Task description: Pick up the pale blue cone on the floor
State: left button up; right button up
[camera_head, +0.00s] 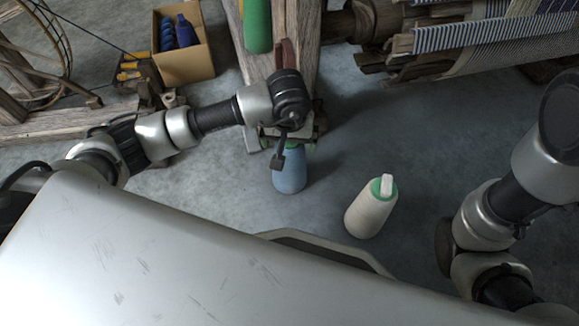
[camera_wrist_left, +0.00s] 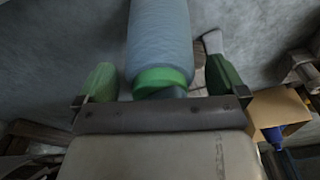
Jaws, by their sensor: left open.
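The pale blue cone (camera_head: 290,179) stands on the floor below my left gripper (camera_head: 285,150), which partly hides its top. In the left wrist view the cone's blue body (camera_wrist_left: 160,35) and green top end lie between the two fingers of my left gripper (camera_wrist_left: 161,75). The fingers are open, one on each side of the cone, with a gap visible on either side. The cone's far end is cut off by the picture's edge there. My right arm shows at the right of the head view, but its gripper is not in view.
A white cone (camera_head: 370,210) with a green top stands on the floor to the right. A wooden loom post (camera_head: 300,60) rises just behind my left gripper. A cardboard box (camera_head: 190,62) with dark blue cones is at the upper left. Floor between the cones is clear.

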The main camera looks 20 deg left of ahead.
pick_arm(q)
jog(key=shift+c, duration=0.3)
jog(key=c, duration=1.4)
jog(key=shift+c, duration=0.3)
jog(key=shift+r, duration=0.1)
